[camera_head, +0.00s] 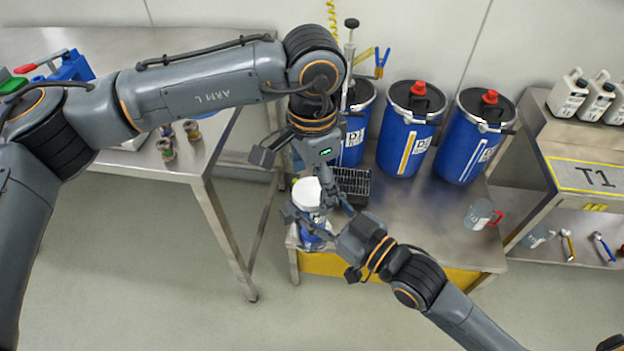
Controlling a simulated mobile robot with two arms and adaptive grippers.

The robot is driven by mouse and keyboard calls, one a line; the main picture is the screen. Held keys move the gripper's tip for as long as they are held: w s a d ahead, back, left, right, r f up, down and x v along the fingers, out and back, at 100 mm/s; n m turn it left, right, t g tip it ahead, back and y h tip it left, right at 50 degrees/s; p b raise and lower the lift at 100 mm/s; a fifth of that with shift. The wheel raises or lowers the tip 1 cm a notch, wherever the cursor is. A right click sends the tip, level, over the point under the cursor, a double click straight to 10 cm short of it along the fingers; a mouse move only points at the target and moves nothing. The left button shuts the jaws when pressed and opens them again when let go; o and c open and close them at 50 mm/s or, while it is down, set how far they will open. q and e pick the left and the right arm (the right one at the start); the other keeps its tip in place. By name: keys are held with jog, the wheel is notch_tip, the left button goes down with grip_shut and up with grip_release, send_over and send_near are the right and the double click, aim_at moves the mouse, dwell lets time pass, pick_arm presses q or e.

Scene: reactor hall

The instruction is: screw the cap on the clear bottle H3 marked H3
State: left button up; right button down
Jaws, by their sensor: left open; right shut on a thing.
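A bottle (311,222) with a pale upper body and blue lower down is at the front left corner of the low steel bench. Its H3 mark cannot be read. A white round cap (307,192) shows at its top; I cannot tell whether it is seated on the neck. My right gripper (313,224) reaches in from the right and is shut around the bottle's body, hiding part of it. My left gripper (325,190) points down, open, just right of the cap, with its fingers partly overlapping the other gripper from this view.
A black grated tray (352,184) lies just behind the grippers. Blue drums (408,131) with red bungs stand behind. A clear jug (481,214) with a red handle stands at the right of the bench (425,215); the bench middle is clear.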

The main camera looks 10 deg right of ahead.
pick_arm(q)
jog(key=shift+r, duration=0.1)
jog(key=shift+r, duration=2.15)
jog(key=shift+c, duration=0.4)
